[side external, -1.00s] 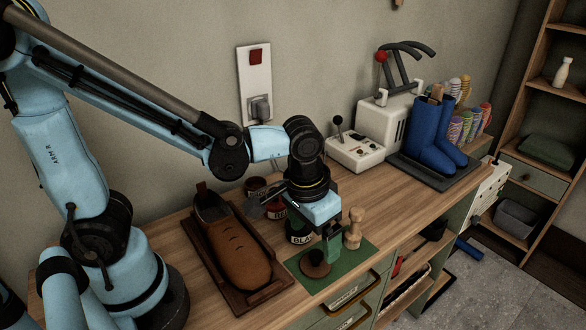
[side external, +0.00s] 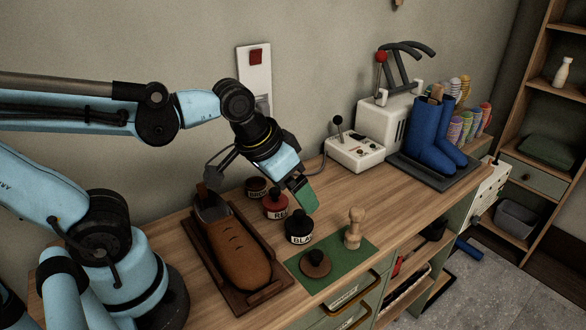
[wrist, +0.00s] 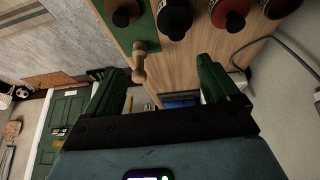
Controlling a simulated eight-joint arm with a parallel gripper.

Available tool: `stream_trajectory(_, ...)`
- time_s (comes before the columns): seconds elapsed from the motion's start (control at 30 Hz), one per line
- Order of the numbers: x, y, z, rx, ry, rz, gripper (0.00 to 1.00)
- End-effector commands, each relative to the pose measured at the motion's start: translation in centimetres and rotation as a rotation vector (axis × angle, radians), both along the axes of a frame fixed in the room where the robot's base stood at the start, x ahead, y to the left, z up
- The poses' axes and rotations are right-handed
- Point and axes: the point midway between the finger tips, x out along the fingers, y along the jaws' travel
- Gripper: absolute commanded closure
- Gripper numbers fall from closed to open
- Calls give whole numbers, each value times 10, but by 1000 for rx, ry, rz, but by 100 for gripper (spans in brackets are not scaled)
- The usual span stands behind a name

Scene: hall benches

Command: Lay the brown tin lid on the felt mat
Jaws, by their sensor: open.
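The brown tin lid (side external: 315,264), a dark brown disc with a small raised centre, lies flat on the left part of the green felt mat (side external: 343,262). The lid (wrist: 122,14) and a strip of the mat (wrist: 146,32) also show at the top of the wrist view. My gripper (side external: 304,198), with green fingers, is raised above the bench behind the mat, apart from the lid. In the wrist view the fingers (wrist: 160,88) are spread with nothing held between them.
A wooden peg-shaped tool (side external: 353,230) stands on the mat's right part. Black (side external: 299,231), red (side external: 276,206) and brown (side external: 256,187) labelled jars stand behind the mat. A brown shoe (side external: 232,245) on a tray is left. Bench space right of the jars is clear.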

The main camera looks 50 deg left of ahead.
Motion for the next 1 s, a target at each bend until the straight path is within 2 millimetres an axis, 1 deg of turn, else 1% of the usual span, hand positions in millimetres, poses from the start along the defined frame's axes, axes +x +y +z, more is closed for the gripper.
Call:
stream_trajectory(0.03, -2, 10, 0, 5, -44, 10, 12)
stream_trajectory(0.1, -2, 20, 0, 15, -98, 11, 12)
stream_trajectory(0.23, -2, 30, 1, 30, -155, 14, 12)
stream_trajectory(1.0, -1, 31, 2, 34, -165, 12, 12)
